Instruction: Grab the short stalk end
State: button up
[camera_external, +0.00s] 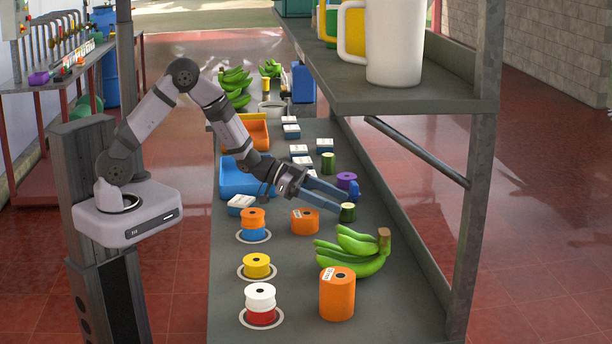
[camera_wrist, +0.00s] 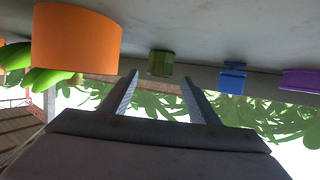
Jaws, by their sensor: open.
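The short stalk end (camera_external: 348,212) is a small green cylinder with a pale cut top, standing upright on the grey bench. My gripper (camera_external: 341,203) is open, with its two blue-grey fingers reaching low over the bench from the left, tips close to this stalk. In the wrist view, which looks upside down, the stalk end (camera_wrist: 160,63) shows beyond the fingertips and roughly centred between the two fingers of my gripper (camera_wrist: 159,79). Nothing is between the fingers. Another short green stalk piece (camera_external: 328,163) stands farther back; the task line does not tell them apart.
A blue piece (camera_external: 354,191) and a purple spool (camera_external: 346,180) stand just behind the stalk. An orange roll (camera_external: 304,221) stands to its left. Green bananas (camera_external: 355,252) and a taller orange roll (camera_external: 337,295) are nearer. A grey shelf (camera_external: 420,97) overhangs on the right.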

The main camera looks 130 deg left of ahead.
aim_at(348, 206)
jog(key=shift+p+x, duration=0.4)
jog(key=shift+x, duration=1.85)
jog(key=c, duration=1.2)
